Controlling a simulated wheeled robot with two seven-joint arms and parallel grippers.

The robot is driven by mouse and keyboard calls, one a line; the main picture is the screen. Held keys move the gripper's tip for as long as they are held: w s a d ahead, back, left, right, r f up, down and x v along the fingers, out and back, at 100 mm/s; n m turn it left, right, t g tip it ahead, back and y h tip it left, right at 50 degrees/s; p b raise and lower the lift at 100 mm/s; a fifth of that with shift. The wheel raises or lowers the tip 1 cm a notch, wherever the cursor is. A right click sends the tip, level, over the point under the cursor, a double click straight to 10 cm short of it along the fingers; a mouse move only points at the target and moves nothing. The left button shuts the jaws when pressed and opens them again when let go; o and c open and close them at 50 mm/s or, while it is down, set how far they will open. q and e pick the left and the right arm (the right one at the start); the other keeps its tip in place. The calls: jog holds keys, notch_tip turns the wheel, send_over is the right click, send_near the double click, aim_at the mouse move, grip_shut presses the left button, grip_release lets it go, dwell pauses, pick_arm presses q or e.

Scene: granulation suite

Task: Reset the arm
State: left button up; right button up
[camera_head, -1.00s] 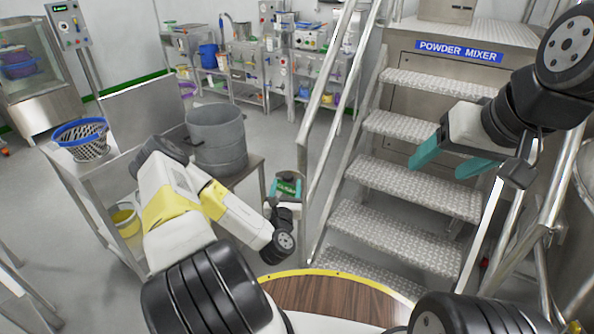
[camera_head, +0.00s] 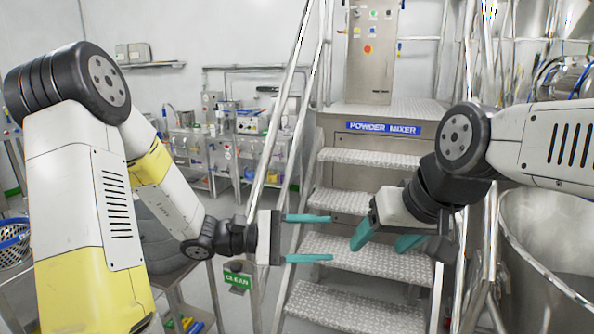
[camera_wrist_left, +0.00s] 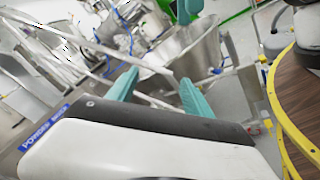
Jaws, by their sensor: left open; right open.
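My left gripper (camera_head: 308,238) is in the middle of the head view, its two teal fingers apart and pointing right. It is empty and shows in front of the metal steps. My left arm comes in from the left with white and yellow links. In the left wrist view the same teal fingers (camera_wrist_left: 155,90) stand apart with nothing between them. My right gripper (camera_head: 380,240) is just right of it in the head view. Its teal fingers are spread and point down, with nothing held. The two grippers appear close together but apart.
Metal steps (camera_head: 358,262) with handrails lead up to a platform labelled powder mixer (camera_head: 383,128). A large steel vessel (camera_head: 545,235) is at the right. Benches with equipment stand behind.

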pick_arm(q)
jog(key=s+a+m+g+y, duration=0.2)
jog(key=s+a+m+y, duration=0.35)
jog(key=s+y, duration=0.35)
jog(key=s+a+r+m+t+y, duration=0.1)
jog(key=a+r+m+t+y, duration=0.2)
jog(key=a, duration=1)
notch_tip(320, 180, up, 3)
jog(key=t+y, duration=0.3)
jog(key=t, duration=0.1)
jog(key=shift+r+m+t+y, duration=0.15)
jog(key=shift+m+t+y, duration=0.15)
jog(key=shift+m+t, duration=0.1)
jog(key=shift+a, duration=0.1)
